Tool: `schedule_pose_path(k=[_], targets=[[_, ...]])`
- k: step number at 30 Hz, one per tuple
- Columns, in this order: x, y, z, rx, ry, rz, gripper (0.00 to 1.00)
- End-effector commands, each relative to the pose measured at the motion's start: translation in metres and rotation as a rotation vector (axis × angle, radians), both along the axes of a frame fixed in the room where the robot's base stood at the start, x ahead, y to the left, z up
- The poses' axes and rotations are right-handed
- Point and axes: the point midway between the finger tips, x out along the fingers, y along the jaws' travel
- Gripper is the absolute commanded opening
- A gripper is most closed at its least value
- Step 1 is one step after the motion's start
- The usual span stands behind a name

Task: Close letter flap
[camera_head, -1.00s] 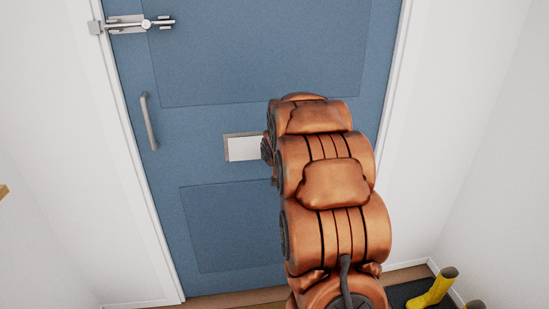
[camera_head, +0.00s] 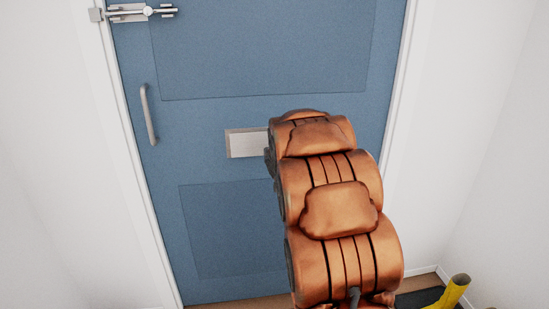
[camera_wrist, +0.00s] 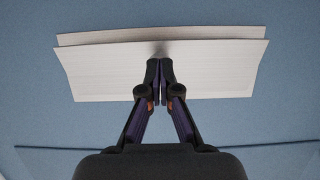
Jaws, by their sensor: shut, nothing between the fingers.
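The letter flap is a pale metal plate in a frame on the blue door. It shows in the head view (camera_head: 247,144), left of my arm, which hides its right end. In the wrist view the flap (camera_wrist: 110,72) spans the upper middle, with a second pale strip (camera_wrist: 100,37) behind its top edge. The two look slightly out of line, so the flap seems not quite flush; the exact gap is unclear. My gripper (camera_wrist: 160,66) is shut and empty, its fingertips in front of the flap's middle, touching or very close. The head view hides the gripper behind my arm.
The blue door (camera_head: 215,230) has a vertical pull handle (camera_head: 149,115) at left and a metal bolt (camera_head: 140,12) at upper left. A yellow boot (camera_head: 452,292) stands on the floor at lower right. White walls flank the door.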

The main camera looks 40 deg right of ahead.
Motion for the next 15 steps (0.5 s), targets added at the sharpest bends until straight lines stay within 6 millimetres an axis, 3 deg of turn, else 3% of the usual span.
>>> schedule_pose_path(k=[2,15], targets=[[0.001,-0.001,-0.012,-0.02,-0.034,-0.002,0.0],[0.011,-0.006,-0.02,-0.11,-0.205,-0.001,0.0]])
